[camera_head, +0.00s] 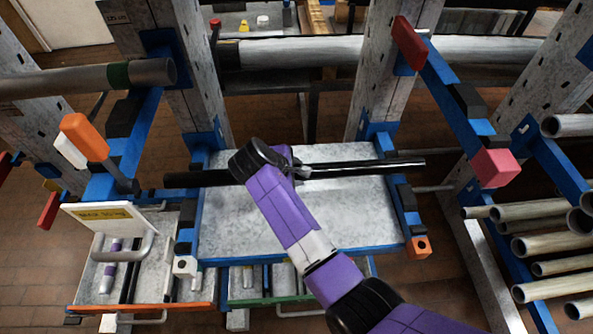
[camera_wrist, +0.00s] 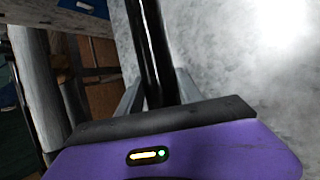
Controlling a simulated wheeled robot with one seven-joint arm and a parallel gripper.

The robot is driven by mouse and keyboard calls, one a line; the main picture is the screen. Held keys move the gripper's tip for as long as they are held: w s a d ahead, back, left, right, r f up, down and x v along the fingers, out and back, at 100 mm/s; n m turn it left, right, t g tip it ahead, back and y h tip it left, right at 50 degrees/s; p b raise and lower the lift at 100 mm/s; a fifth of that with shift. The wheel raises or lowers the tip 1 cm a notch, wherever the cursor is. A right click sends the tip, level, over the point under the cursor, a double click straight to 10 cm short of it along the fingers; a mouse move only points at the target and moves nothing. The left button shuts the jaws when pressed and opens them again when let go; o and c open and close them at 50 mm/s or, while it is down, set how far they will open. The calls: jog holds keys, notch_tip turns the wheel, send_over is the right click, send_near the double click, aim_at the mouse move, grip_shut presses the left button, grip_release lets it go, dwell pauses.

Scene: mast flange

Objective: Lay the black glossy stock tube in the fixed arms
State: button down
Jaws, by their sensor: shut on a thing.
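The black glossy stock tube (camera_head: 350,169) lies roughly level across the picture, above the grey plate (camera_head: 340,215). My gripper (camera_head: 298,172) is shut on it near its middle. In the wrist view, the tube (camera_wrist: 152,50) runs between the two grey fingers (camera_wrist: 158,92). A lower pair of blue arms flanks the plate: the left arm (camera_head: 190,222) and the right arm (camera_head: 397,190), both with black pads. The tube's ends reach out past both arms. Whether the tube touches them is unclear. My wrist hides part of the tube and plate.
Higher blue arms stand at the left (camera_head: 130,150) and right (camera_head: 440,80), the right one with a red block (camera_head: 409,43) and a pink block (camera_head: 494,168). A grey pipe (camera_head: 90,80) lies at upper left. Several pale tubes (camera_head: 550,245) are racked at right.

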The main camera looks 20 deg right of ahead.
jog(key=c, duration=0.7)
grip_release()
jog(key=v, duration=0.8)
jog(key=shift+b, duration=0.35)
jog(key=shift+w, duration=0.1)
